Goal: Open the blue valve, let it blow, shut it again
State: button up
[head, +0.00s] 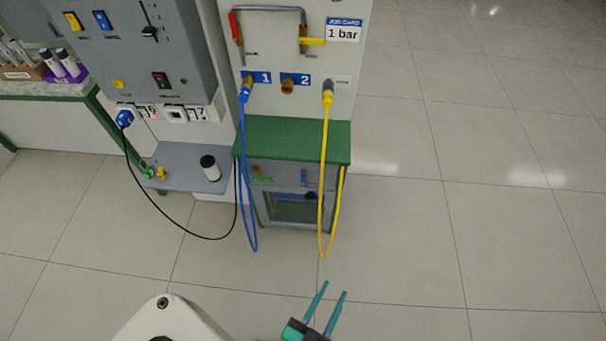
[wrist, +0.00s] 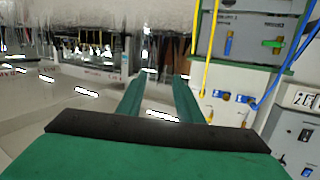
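The blue valve (head: 304,177) is on the front of the small bench cabinet, below its green top. Its narrow blue handle stands upright, and it also shows in the wrist view (wrist: 228,43). I cannot tell from this whether it is open or shut. A green valve handle (head: 263,179) lies level to its left, and it shows in the wrist view too (wrist: 272,44). My gripper (head: 335,288) is open and empty, in front of and below the cabinet, well apart from the valve. Its two teal fingers (wrist: 163,78) stand apart in the wrist view.
A blue hose (head: 243,150) and a yellow hose (head: 323,170) hang in loops before the cabinet (head: 335,130), either side of the blue valve. Above are a red lever (head: 236,28), a yellow lever (head: 312,41) and a "1 bar" card (head: 344,30). Floor to the right is clear.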

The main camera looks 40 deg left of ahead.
jog(key=w+a+f+n+y, duration=0.35)
jog(key=w+a+f, duration=0.35)
jog(key=w+a, duration=0.55)
jog(key=n+y, duration=0.2)
jog(key=y, duration=0.2)
send_near(303, 177)
jog(key=shift+g, duration=0.3)
jog(key=x, duration=1)
jog(key=shift+w+r, duration=0.25)
jog(key=shift+r, duration=0.1)
jog(key=shift+c, duration=0.4)
grip_shut()
